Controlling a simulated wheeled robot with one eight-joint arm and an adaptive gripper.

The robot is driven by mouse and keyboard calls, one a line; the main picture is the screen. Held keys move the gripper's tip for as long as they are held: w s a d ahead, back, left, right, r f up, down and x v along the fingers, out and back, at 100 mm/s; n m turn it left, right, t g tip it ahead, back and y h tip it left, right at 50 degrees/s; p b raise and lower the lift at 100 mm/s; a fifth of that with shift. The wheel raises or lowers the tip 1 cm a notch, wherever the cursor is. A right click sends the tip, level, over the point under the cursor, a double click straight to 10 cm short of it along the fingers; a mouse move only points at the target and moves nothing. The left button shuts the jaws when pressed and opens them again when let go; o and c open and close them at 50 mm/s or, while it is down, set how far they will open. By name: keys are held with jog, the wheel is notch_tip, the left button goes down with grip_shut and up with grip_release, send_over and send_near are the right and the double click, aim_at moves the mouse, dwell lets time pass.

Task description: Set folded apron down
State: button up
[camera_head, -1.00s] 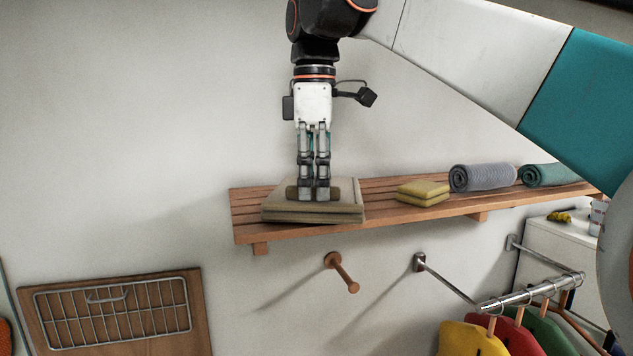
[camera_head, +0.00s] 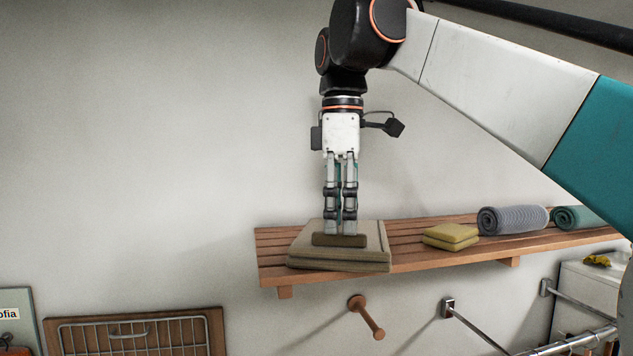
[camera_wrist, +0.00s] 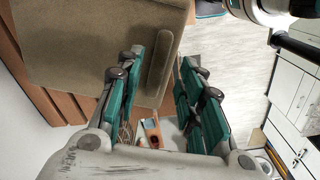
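The folded apron (camera_head: 300,249) is a flat beige-olive stack with a raised olive ridge (camera_head: 339,240) on top. It lies flat at the left end of the wooden slatted shelf (camera_head: 275,271). My gripper (camera_head: 341,233) points straight down over the ridge, its fingertips at about the ridge's top. In the wrist view the apron (camera_wrist: 100,45) fills the upper left. There the fingers of my gripper (camera_wrist: 165,70) stand apart with a gap, and the ridge shows between them, not pinched.
To the right on the shelf lie folded yellow cloths (camera_head: 451,237), a rolled grey towel (camera_head: 512,220) and a rolled teal towel (camera_head: 574,217). A wooden peg (camera_head: 367,317) and a metal rail (camera_head: 470,325) stick out below. The wall above the shelf is bare.

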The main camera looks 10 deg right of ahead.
notch_tip(320, 180, up, 10)
jog(key=p, duration=0.1)
jog(key=shift+f+p, duration=0.2)
jog(key=shift+p, duration=0.1)
dwell(0.5)
